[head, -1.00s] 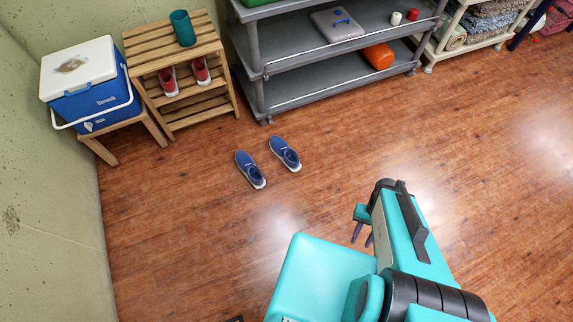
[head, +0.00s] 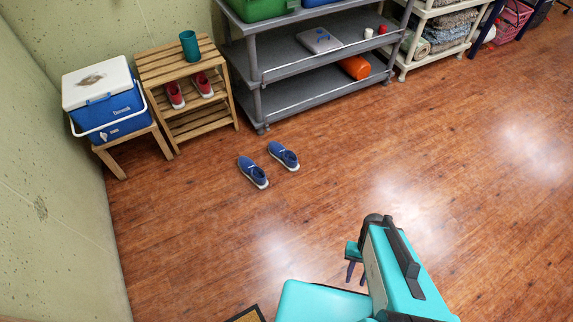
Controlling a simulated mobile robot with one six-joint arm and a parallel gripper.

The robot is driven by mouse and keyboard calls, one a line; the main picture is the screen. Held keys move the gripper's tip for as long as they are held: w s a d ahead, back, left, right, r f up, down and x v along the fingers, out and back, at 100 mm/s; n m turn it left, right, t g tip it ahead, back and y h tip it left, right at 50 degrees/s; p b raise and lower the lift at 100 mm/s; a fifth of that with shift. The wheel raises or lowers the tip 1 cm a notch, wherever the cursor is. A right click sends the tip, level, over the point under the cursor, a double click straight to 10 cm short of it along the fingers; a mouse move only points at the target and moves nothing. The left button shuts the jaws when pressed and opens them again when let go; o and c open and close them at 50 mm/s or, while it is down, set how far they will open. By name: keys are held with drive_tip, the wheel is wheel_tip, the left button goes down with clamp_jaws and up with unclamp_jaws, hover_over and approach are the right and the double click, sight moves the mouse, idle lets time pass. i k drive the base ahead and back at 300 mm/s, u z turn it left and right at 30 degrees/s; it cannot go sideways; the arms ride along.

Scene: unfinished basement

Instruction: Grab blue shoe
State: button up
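A pair of blue shoes with white soles lies on the wooden floor. The left blue shoe (head: 252,172) and the right blue shoe (head: 284,156) sit side by side, slightly apart, in front of the shelves. My gripper (head: 356,273) shows at the lower middle, below and to the right of the shoes, well apart from them. Its two dark fingers point down with a gap between them, and nothing shows in it. My arm partly hides the gripper.
A slatted wooden rack (head: 163,70) holds red shoes (head: 189,91) and a teal cup (head: 189,46). A blue cooler (head: 107,108) stands on a stool at the left wall. A grey shelf (head: 290,95) stands behind. Floor around the blue shoes is clear.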

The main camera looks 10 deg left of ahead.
sight(288, 159)
drive_tip(key=z, duration=0.8)
drive_tip(key=k, duration=0.25)
drive_tip(key=u, duration=2.25)
drive_tip(key=i, duration=1.25)
drive_tip(key=u, duration=0.05)
